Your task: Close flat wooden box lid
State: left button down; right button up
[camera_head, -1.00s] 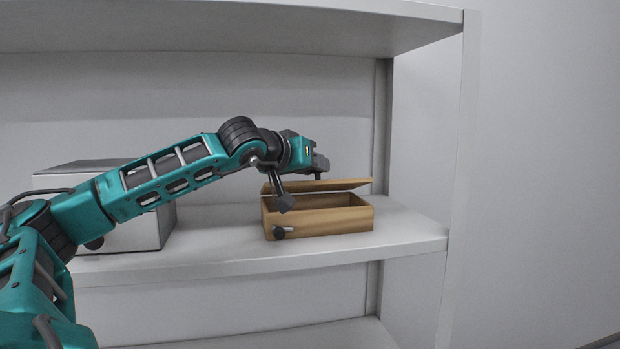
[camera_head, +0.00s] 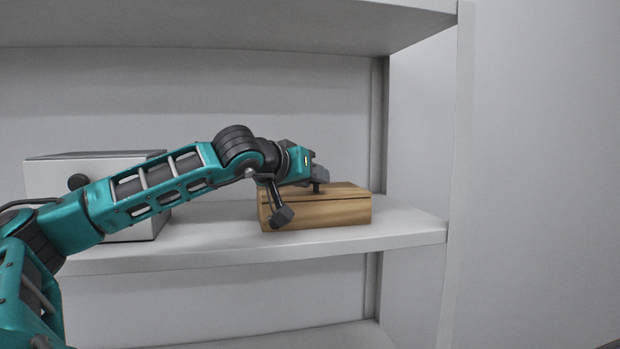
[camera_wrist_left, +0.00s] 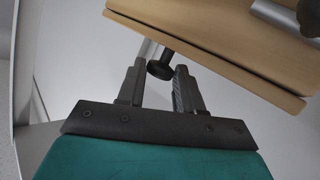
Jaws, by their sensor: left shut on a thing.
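The flat wooden box (camera_head: 330,213) sits on the middle shelf near its right end. Its lid (camera_head: 346,189) lies down flat on the box, with a thin dark line along the front edge. My left gripper (camera_head: 316,187) is at the lid's top, covering its left part. In the left wrist view, the fingers (camera_wrist_left: 160,88) stand on either side of a dark knob (camera_wrist_left: 160,69) by the edge of the wood (camera_wrist_left: 215,45). The gripper is shut on this knob, though the contact is hard to see. The right gripper is not in view.
A light grey box (camera_head: 50,168) stands on the same shelf to the left, partly behind my left arm. The shelf surface (camera_head: 408,226) is clear to the right of the wooden box. An upper shelf (camera_head: 230,25) overhangs, and a side panel (camera_head: 425,130) closes the right.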

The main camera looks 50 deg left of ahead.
pick_arm(q)
jog(key=shift+d+f, duration=0.3)
jog(key=shift+f, duration=0.3)
jog(key=c, duration=0.8)
grip_release()
jog(key=shift+r, duration=0.1)
jog(key=shift+a+r, duration=0.1)
jog(key=shift+s+r, duration=0.2)
jog(key=shift+s, duration=0.4)
jog(key=v, duration=0.8)
jog(key=b+v, duration=0.1)
jog(key=v, duration=0.3)
jog(key=shift+w+d+r, duration=0.2)
jog(key=shift+r, duration=0.1)
